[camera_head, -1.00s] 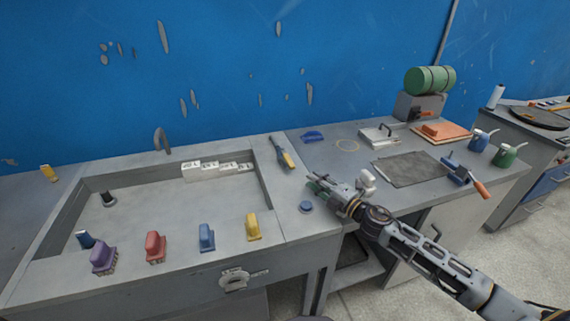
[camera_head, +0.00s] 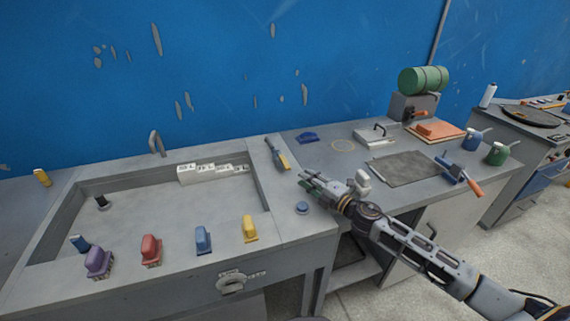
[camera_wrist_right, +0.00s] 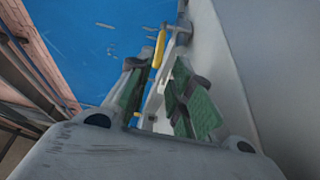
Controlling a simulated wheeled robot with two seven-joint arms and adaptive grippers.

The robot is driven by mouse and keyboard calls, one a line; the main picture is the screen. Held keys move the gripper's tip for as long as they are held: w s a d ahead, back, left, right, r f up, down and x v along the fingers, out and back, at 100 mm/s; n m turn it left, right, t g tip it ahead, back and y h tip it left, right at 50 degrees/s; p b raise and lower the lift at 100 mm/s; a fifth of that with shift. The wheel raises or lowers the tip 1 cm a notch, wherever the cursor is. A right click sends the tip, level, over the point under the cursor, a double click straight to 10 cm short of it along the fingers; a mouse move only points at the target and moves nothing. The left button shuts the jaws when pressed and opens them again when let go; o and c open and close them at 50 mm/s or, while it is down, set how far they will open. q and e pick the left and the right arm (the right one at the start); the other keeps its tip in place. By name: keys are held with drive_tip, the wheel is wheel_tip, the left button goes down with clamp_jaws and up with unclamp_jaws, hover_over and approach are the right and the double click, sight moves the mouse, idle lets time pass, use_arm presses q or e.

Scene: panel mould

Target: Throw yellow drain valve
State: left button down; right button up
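A grey lever-like piece with a yellow handle (camera_head: 283,160) lies on the ledge at the right side of the sink basin; I take it for the yellow drain valve. My right gripper (camera_head: 308,181) is over the counter, right of and nearer than that handle, apart from it. In the right wrist view the green-padded fingers (camera_wrist_right: 163,106) are spread with nothing held between them. The yellow handle (camera_wrist_right: 160,48) shows beyond the fingertips in that view, its grey end at the upper right. My left gripper is not in view.
Purple, red, blue and yellow blocks (camera_head: 250,229) stand along the sink's front rim. A round blue-grey knob (camera_head: 302,208) sits just below my right gripper. A dark mat (camera_head: 404,168) and a vise-like tool with an orange handle (camera_head: 462,175) lie to the right.

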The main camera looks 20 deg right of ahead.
sight(285, 161)
drive_tip(key=shift+x, duration=2.35)
drive_tip(key=shift+p+x, duration=0.3)
drive_tip(key=shift+x, duration=0.65)
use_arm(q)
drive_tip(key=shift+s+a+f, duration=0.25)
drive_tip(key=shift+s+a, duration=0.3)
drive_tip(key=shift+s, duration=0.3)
use_arm(e)
drive_tip(key=shift+x, duration=2.75)
clamp_jaws()
